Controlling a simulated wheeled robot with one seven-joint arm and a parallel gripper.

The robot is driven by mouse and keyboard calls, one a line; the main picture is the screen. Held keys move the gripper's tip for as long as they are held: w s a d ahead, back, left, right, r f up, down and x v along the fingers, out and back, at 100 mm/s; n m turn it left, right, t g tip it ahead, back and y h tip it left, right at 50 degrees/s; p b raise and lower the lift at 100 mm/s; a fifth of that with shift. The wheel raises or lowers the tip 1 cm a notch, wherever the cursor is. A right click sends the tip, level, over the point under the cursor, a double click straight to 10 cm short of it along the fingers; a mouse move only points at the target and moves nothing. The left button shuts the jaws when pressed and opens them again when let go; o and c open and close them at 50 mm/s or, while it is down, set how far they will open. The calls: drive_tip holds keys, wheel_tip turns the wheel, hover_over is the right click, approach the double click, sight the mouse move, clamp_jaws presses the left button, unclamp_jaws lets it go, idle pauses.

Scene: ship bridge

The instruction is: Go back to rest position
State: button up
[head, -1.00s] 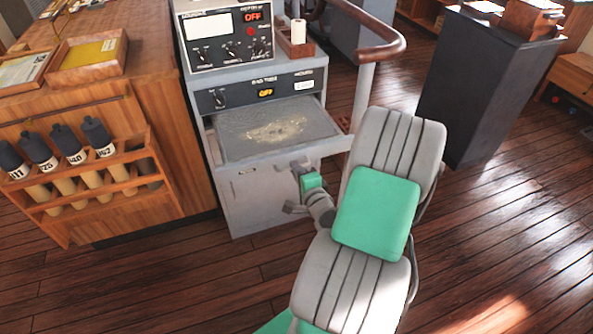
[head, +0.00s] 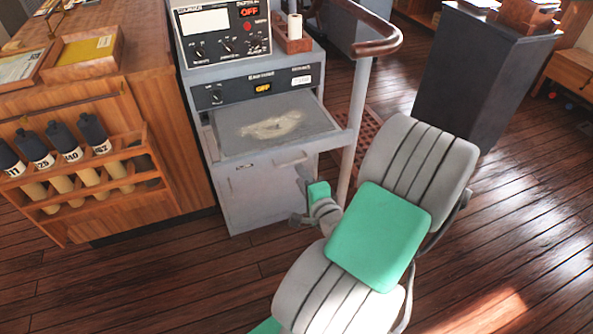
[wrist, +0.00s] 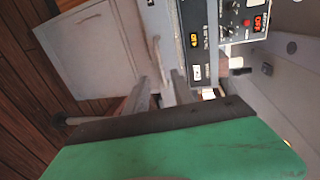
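My gripper (head: 300,197) is in front of the grey cabinet, just below and to the right of the drawer handle (head: 291,157). It looks open, with its two grey fingers apart and nothing seen between them. In the wrist view the fingers (wrist: 160,90) show beyond a dark edge and a green part of my arm. My arm reaches up from the bottom of the head view, bent, with green and grey links.
The cabinet's drawer (head: 235,140) is pulled out, with a pale patch inside. A bottle rack (head: 75,190) stands on the left. A railing post (head: 355,130) rises right of the drawer. A dark cabinet (head: 480,80) stands at the back right. The wooden floor on the right is clear.

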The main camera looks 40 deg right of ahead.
drive_tip(key=shift+v, duration=0.85)
drive_tip(key=w+a+n+g+y+p, duration=0.2)
drive_tip(key=a+n+g+y+p, duration=0.45)
drive_tip(key=a+n, duration=1.05)
drive_tip(key=s+a+r+n+g+h, duration=0.1)
drive_tip(key=s+a+r+n+g, duration=0.1)
drive_tip(key=r, duration=0.4)
drive_tip(key=s+a+r+n+g+h, duration=0.1)
drive_tip(key=s+a+r+n+g, duration=0.1)
drive_tip(key=r, duration=0.5)
drive_tip(key=shift+s+a+g+p, duration=0.45)
drive_tip(key=shift+s+g, duration=0.2)
drive_tip(key=shift+s, duration=0.35)
drive_tip(key=shift+r, duration=0.1)
